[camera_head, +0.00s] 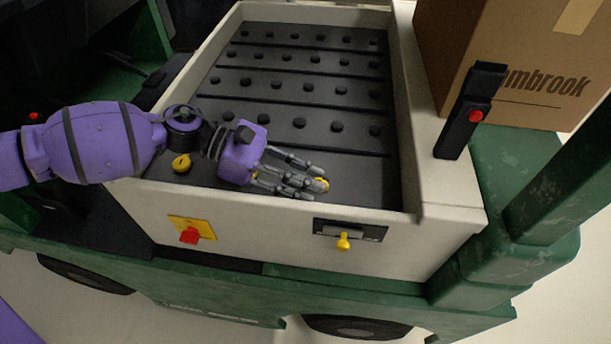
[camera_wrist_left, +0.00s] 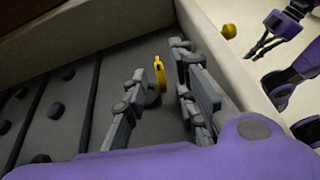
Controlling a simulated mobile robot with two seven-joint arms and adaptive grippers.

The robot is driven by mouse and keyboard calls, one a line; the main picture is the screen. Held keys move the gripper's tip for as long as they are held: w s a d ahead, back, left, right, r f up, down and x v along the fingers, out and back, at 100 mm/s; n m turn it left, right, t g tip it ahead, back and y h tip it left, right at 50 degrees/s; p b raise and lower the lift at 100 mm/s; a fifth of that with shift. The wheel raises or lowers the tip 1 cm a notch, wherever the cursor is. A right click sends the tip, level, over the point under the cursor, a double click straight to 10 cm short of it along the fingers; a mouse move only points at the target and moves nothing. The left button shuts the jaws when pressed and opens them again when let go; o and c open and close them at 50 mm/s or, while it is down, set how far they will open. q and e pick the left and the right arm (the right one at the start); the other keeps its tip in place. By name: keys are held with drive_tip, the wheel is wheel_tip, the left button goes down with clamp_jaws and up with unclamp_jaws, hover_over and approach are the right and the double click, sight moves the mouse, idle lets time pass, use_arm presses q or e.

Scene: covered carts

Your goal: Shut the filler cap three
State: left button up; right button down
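A yellow filler cap (camera_wrist_left: 160,73) stands up on edge beside a round black filler on the black battery top. In the head view the cap (camera_head: 322,184) shows partly behind my fingers. My left gripper (camera_head: 315,179) reaches over the front row from the left. In the left wrist view its fingers (camera_wrist_left: 158,88) are apart, on either side of the cap, with a visible gap to it. Another yellow cap (camera_head: 181,162) lies flat at the front left. My right gripper (camera_wrist_left: 259,49) shows small at the upper right of the wrist view, fingers apart and empty.
A pale cart wall (camera_head: 449,160) surrounds the battery cells. A black post with a red button (camera_head: 475,115) and a cardboard box (camera_head: 535,70) stand at right.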

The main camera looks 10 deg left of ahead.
use_arm(q)
drive_tip(key=c, duration=0.5)
clamp_jaws()
use_arm(e)
drive_tip(key=shift+w+r, duration=0.2)
drive_tip(key=shift+w, duration=0.2)
use_arm(q)
drive_tip(key=shift+w+f+n+g+b, duration=0.1)
drive_tip(key=shift+w+n+g+b, duration=0.55)
drive_tip(key=shift+n+g, duration=0.35)
drive_tip(key=shift+w+n, duration=0.1)
drive_tip(key=shift+n, duration=0.4)
use_arm(e)
drive_tip(key=shift+s+a+f, duration=0.1)
drive_tip(key=shift+s+f, duration=0.25)
drive_tip(key=shift+f, duration=0.45)
use_arm(q)
drive_tip(key=o, duration=0.5)
unclamp_jaws()
drive_tip(key=shift+o, duration=0.2)
